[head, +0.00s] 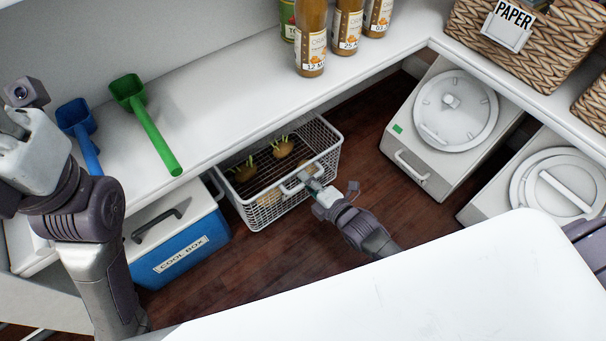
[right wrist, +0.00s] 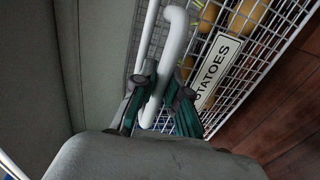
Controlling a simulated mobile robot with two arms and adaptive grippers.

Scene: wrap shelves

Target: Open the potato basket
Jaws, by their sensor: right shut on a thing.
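The potato basket (head: 258,216) is a white wire basket on the floor, partly out from under the white shelf, with its back part hidden. Potatoes (head: 284,148) with green sprouts show inside.
A blue cool box (head: 180,254) stands just left of the basket. White round-lidded bins (head: 440,125) stand to the right. The shelf (head: 225,105) above holds a green scoop (head: 150,122), a blue scoop (head: 78,125) and bottles (head: 311,40). Wooden floor (head: 360,150) is clear right of the basket.

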